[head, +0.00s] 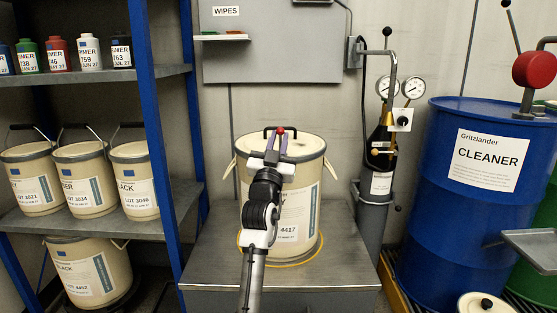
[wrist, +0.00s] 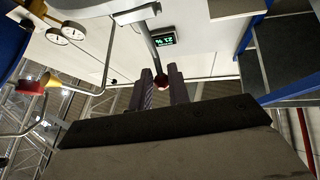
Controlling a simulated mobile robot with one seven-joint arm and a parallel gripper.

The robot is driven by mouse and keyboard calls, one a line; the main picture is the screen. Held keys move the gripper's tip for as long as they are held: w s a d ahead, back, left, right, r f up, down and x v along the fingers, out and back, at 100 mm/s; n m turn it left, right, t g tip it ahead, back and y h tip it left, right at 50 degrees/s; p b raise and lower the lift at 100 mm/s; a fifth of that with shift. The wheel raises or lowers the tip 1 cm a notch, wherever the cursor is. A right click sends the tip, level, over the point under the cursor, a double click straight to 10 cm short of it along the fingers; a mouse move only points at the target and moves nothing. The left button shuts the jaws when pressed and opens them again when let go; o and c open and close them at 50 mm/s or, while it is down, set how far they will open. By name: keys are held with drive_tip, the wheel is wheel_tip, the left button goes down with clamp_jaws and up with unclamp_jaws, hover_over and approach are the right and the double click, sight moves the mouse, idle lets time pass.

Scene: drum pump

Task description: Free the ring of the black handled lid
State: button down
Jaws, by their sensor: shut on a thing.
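A cream pail (head: 311,190) stands on the grey bench in the middle of the head view. Its lid (head: 308,146) has a black arched handle (head: 268,131). My arm hides the pail's front middle. The ring itself is hard to make out at the rim.
The grey bench (head: 340,280) carries a yellow loop (head: 308,258) around the pail's foot. A blue-post shelf (head: 165,90) with pails stands left. A gauge pump (head: 378,160) and blue cleaner drum (head: 460,215) stand right. Another lid (head: 486,304) is low right.

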drive_tip(key=shift+s+f+m+t+h+b, duration=0.35)
drive_tip(key=shift+t+b, duration=0.25)
drive_tip(key=shift+b, duration=1.25)
drive_tip(key=shift+r+b, duration=0.1)
drive_tip(key=shift+b, duration=0.3)
drive_tip(key=c, duration=1.3)
unclamp_jaws()
drive_tip(key=shift+c, duration=0.2)
drive_tip(key=shift+s+a+f, duration=0.15)
drive_tip(key=shift+s+f, duration=0.2)
drive_tip(key=shift+f, duration=0.1)
drive_tip(key=v, duration=0.6)
drive_tip(key=shift+f, duration=0.15)
drive_tip(key=shift+s, duration=0.2)
